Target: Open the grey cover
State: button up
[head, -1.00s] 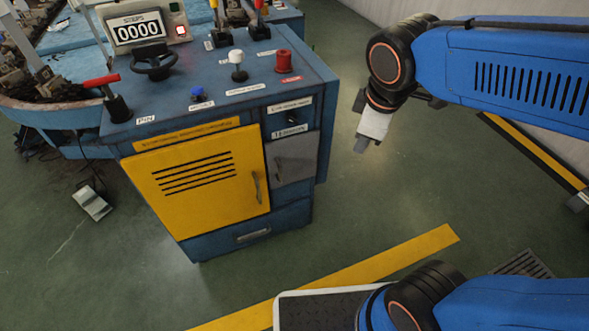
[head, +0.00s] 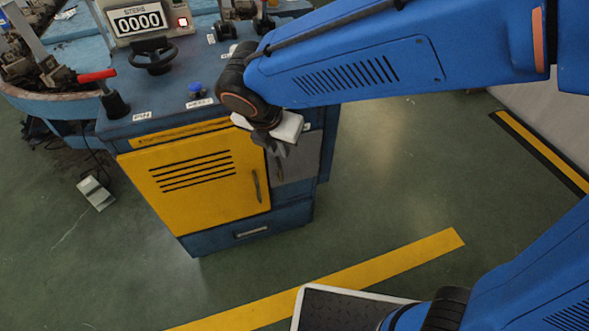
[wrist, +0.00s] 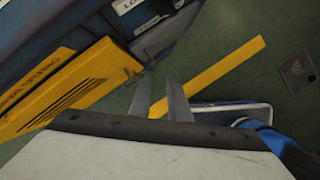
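The grey cover (head: 304,160) is a small flat door on the front of the blue cabinet, right of the yellow door; it looks closed. In the head view my gripper and wrist hide its left and upper parts. In the wrist view the grey cover (wrist: 164,36) is at the top, seen at a steep angle. My gripper (head: 283,162) points down in front of the cover. In the wrist view my gripper (wrist: 160,84) has its two fingers apart with nothing between them. I cannot tell whether a finger touches the cover.
The yellow door (head: 195,178) with a dark handle is beside the grey cover. Controls, a red lever (head: 98,76) and a black wheel (head: 153,58), stand on the cabinet top. The green floor (head: 390,180) to the right is clear, with a yellow stripe (head: 350,272).

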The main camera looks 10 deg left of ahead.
aim_at(280, 171)
jog(key=shift+n, duration=0.8)
jog(key=x, duration=0.6)
jog(key=a+x, duration=0.1)
jog(key=x, duration=0.5)
jog(key=s+a+x, duration=0.1)
jog(key=x, duration=0.4)
jog(key=shift+w+f, duration=0.15)
jog(key=shift+f, duration=0.45)
grip_shut()
